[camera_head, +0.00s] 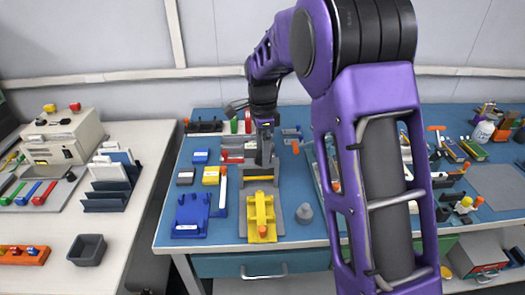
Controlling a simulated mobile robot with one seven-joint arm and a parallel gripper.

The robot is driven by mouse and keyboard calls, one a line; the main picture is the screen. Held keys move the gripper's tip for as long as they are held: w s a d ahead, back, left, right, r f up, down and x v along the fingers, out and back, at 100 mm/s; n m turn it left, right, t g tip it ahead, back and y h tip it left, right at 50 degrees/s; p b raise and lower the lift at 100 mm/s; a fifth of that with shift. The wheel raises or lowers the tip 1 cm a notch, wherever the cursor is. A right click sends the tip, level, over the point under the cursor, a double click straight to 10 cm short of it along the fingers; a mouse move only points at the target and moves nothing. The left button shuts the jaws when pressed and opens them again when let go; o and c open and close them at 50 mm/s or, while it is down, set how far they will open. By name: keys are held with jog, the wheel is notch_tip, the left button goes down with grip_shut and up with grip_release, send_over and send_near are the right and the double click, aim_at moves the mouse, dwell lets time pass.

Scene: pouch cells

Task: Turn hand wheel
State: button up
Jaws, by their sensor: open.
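My purple arm reaches over the blue bench, and my gripper (265,124) points down at the top of a grey upright fixture (266,150). The gripper is small here and its fingers blend with the dark parts around it; I cannot tell whether they touch the fixture. The fixture stands behind a yellow part (261,217) on a grey base plate (244,234). I cannot clearly make out the hand wheel; my wrist and gripper cover the fixture's top.
A blue fixture (191,214) lies left of the base plate, and a grey cone-shaped piece (304,213) stands right of it. Small blue (200,156) and yellow blocks (211,175) lie nearby. My arm hides part of the bench's right half. A white side table (128,215) is left.

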jog(key=shift+c, duration=0.4)
grip_shut()
jog(key=shift+r+n+p, duration=0.1)
jog(key=shift+n+p, duration=0.2)
jog(key=shift+n, duration=0.1)
jog(key=n+p, duration=0.2)
jog(key=n, duration=0.2)
jog(key=shift+n, duration=0.3)
jog(key=n+p, duration=0.2)
jog(key=n, duration=0.4)
jog(key=shift+n, duration=0.3)
jog(key=n+p, duration=0.1)
jog(key=n, duration=0.5)
jog(key=shift+p, duration=0.3)
jog(key=n+p, duration=0.1)
jog(key=n, duration=0.4)
jog(key=shift+n, duration=0.4)
